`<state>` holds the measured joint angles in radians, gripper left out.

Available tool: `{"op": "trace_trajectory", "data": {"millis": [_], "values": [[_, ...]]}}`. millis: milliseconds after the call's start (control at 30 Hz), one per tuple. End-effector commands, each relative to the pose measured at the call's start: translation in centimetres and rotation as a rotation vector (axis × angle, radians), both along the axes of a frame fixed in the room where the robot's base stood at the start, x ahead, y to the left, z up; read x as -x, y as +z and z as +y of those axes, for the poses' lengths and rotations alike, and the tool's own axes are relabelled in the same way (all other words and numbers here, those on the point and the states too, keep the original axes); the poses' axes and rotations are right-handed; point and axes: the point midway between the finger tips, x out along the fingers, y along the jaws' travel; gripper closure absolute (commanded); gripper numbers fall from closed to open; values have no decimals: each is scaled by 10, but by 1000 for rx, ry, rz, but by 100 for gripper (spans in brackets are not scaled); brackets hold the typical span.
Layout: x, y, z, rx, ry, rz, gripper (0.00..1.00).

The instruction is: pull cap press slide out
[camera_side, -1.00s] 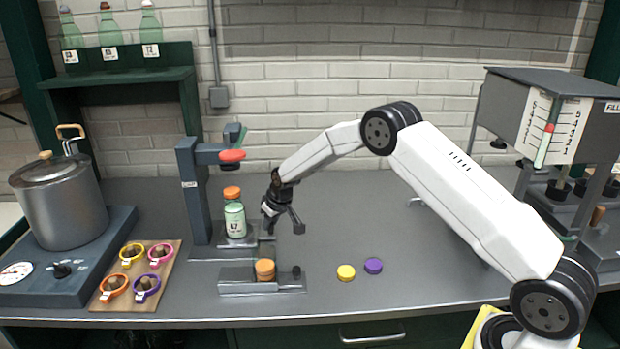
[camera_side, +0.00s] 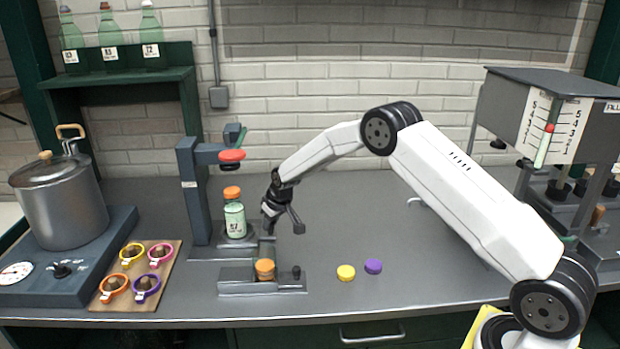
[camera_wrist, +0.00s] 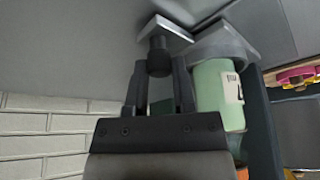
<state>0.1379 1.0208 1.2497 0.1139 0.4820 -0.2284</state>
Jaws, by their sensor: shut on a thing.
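The cap press (camera_side: 190,200) is a dark blue-grey column with an arm and a red head (camera_side: 232,155). A pale green bottle (camera_side: 235,222) with an orange cap (camera_side: 231,193) stands upright on the slide (camera_side: 252,243) under the head, with a gap between cap and head. My gripper (camera_side: 268,224) is at the slide's right end, beside the bottle. In the wrist view its fingers (camera_wrist: 158,75) are shut on the dark round knob (camera_wrist: 158,57) of the slide plate (camera_wrist: 170,30). The bottle (camera_wrist: 212,88) shows close to the right finger there.
A low holder (camera_side: 235,289) with orange caps (camera_side: 265,268) and a dark knob (camera_side: 296,272) lies in front. Yellow (camera_side: 346,272) and purple (camera_side: 373,266) caps lie loose to its right. A cooker pot (camera_side: 60,208) and a board of cups (camera_side: 112,292) stand left.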

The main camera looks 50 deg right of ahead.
Motion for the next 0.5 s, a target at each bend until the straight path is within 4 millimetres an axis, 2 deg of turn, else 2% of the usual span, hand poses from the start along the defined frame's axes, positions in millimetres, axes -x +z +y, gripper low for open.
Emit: {"op": "trace_trajectory", "data": {"millis": [267,500], "values": [[1,1,-2,0,0,0,100],[13,0,-14,-1,-3,1,100]]}}
